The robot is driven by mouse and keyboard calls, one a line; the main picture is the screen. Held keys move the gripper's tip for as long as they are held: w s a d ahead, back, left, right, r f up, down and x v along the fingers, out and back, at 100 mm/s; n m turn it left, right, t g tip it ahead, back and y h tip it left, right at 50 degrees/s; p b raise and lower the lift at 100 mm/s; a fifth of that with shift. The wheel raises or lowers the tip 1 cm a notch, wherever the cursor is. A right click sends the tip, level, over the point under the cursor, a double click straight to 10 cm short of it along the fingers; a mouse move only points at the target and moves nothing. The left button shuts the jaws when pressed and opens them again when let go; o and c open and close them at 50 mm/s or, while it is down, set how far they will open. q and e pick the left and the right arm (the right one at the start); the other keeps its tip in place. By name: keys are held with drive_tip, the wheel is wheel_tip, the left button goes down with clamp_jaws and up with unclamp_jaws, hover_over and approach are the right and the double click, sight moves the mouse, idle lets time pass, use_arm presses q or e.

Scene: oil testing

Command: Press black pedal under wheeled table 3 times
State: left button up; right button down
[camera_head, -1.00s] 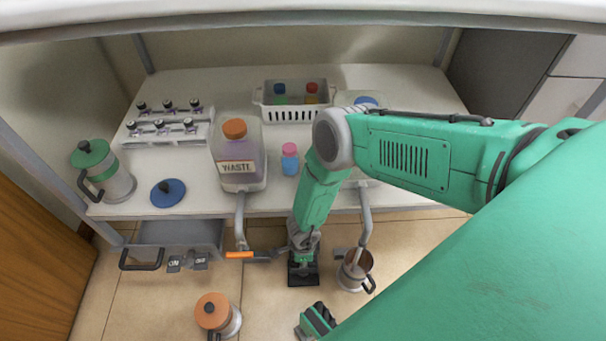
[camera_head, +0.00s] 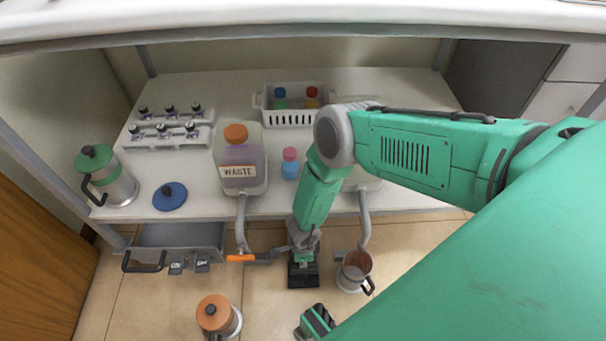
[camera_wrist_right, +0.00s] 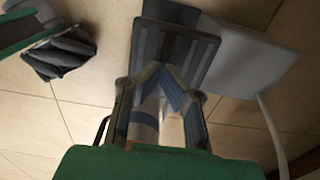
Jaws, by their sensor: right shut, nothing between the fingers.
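The black pedal (camera_head: 303,277) is on the tiled floor in front of the white table (camera_head: 330,212), below centre in the head view. In the right wrist view the ribbed pedal (camera_wrist_right: 185,48) is directly ahead of the fingertips. My right gripper (camera_head: 303,258) reaches down over the pedal, shut and empty. Its fingers also show in the right wrist view (camera_wrist_right: 162,72), their tips overlapping the pedal's near edge. I cannot tell whether they touch or press it. My left gripper is not in view.
A waste jug (camera_head: 238,165) stands on the table, with a pipe and orange handle (camera_head: 240,258) left of my gripper. A metal jug (camera_head: 354,270) stands on the floor just right of the pedal. An orange-lidded pot (camera_head: 217,315) stands lower left. An open grey drawer (camera_head: 178,236) is farther left.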

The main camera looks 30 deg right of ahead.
drive_tip(key=shift+f+b, duration=0.95)
drive_tip(key=shift+f, duration=0.75)
drive_tip(key=shift+r, duration=0.2)
drive_tip(key=shift+r+p, duration=1.35)
drive_tip(key=shift+r, duration=0.35)
